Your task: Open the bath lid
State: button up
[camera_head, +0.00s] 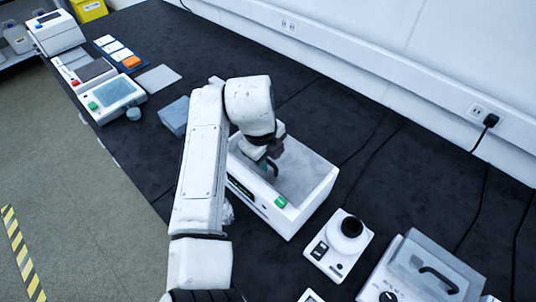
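A white box-shaped bath (318,202) with a green button and a dark display on its front stands in the middle of the bench. Its top shows a grey recessed area; I cannot tell whether a clear lid covers it. My gripper (268,168) is over the left part of this top, pointing down, with its dark fingers small and partly hidden by the wrist. I cannot tell whether they touch or hold anything. At the lower right, another white unit (390,285) with a dial has a grey lid (425,258) with a black handle (438,279), lying closed.
A small white device with a black round top (350,228) stands between the two units. A blue-grey box (174,116) is behind my arm. A scale-like device (112,95), cards and a printer-like unit (57,33) are at the left. Cables run across the dark bench (385,150).

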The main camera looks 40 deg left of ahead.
grip_shut()
dwell(0.6)
